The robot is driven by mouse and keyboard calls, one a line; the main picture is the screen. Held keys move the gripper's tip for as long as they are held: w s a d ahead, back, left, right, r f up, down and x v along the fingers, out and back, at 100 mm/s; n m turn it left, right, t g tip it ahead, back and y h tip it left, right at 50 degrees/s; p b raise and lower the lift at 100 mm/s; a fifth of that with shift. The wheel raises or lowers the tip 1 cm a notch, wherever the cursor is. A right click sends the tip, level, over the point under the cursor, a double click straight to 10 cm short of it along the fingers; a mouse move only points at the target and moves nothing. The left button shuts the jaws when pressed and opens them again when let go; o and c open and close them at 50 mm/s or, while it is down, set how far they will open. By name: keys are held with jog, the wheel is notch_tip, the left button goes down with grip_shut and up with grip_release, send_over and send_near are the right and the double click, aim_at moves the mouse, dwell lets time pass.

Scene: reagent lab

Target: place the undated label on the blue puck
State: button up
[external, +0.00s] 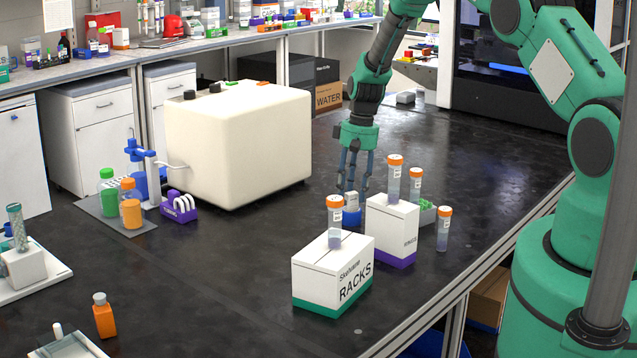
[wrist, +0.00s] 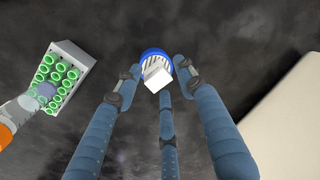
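The blue puck (external: 352,218) stands on the dark bench, partly behind the white boxes. A small white label block (external: 351,201) sits at its top; it looks tilted, and its print is too small to read. In the wrist view the white label (wrist: 157,75) overlaps the near part of the ribbed blue puck (wrist: 147,53). My gripper (external: 354,186) is directly above them, fingers pointing down. In the wrist view its fingers (wrist: 157,78) are spread either side of the label, with visible gaps and no grip on it.
A white and purple box (external: 390,232) carrying an orange-capped tube stands close right of the puck. A green tube rack (external: 427,213) is behind it. The Racks box (external: 333,272), also with a tube on top, is in front. A large cream block (external: 245,140) stands left.

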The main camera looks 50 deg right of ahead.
aim_at(355, 193)
notch_tip(355, 193, up, 10)
jog(key=d, duration=0.1)
jog(key=shift+s+b, duration=0.25)
jog(key=shift+b, duration=0.2)
jog(key=shift+d, duration=0.1)
jog(key=shift+r, duration=0.15)
